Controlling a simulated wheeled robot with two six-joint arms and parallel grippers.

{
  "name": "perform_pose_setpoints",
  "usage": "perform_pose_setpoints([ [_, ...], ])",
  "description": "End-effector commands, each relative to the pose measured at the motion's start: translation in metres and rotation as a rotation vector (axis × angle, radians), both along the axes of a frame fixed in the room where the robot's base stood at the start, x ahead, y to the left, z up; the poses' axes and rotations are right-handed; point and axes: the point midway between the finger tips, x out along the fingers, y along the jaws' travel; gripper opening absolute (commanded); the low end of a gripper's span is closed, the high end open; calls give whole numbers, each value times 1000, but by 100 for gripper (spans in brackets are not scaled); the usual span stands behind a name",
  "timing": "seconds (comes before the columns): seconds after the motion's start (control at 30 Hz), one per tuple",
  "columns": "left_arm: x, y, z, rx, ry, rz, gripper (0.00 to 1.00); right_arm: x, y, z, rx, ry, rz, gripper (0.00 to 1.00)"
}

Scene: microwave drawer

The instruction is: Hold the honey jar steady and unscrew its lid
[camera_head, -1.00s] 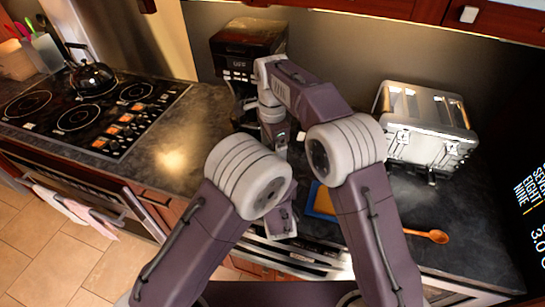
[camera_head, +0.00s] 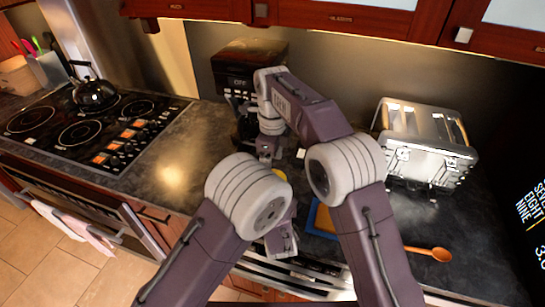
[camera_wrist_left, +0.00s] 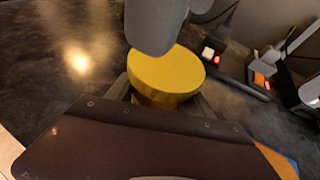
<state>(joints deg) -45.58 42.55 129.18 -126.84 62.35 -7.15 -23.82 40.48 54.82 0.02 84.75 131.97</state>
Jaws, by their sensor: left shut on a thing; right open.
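The honey jar has a round yellow lid, seen large in the left wrist view (camera_wrist_left: 168,75); a sliver of the yellow lid shows in the head view (camera_head: 280,174) behind my left arm. The jar's body is mostly hidden. My left gripper (camera_wrist_left: 160,102) is shut on the jar, with a dark finger on either side just below the lid. My right gripper (camera_head: 265,153) is open and points down near the lid, at its upper left in the head view. A grey rounded part, likely of my right gripper, covers the lid's far edge in the left wrist view.
A black coffee machine (camera_head: 245,75) stands behind my right gripper. A silver toaster (camera_head: 430,140) is at right. A wooden spoon (camera_head: 428,252) and a blue-and-orange board (camera_head: 322,222) lie in front. The stove (camera_head: 85,125) with a kettle (camera_head: 94,92) is left; the counter between is clear.

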Motion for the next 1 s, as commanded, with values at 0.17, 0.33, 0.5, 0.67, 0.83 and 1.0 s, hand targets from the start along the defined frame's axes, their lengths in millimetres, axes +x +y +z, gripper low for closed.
perform_pose_setpoints([
  [0.17, 0, 0, 1, -1, -1, 0, 0, -1, -1, -34, -1, 4, 0, 84],
  [0.33, 0, 0, 1, 0, -1, 0, 0, -1, 0, -52, 0, 3, 0, 84],
  [0.5, 0, 0, 0, 0, -1, 0, 0, 0, 0, -55, 1, 2, 0, 84],
  [0.67, 0, 0, 0, 0, -1, 0, 0, 0, 0, -55, 0, 1, 1, 73],
  [0.83, 0, 0, 0, -1, -1, 0, 0, 0, 0, -55, 1, 2, 1, 25],
  [1.0, 0, 0, 0, -1, -1, 0, 0, 0, 0, -54, 1, 2, 150, 22],
])
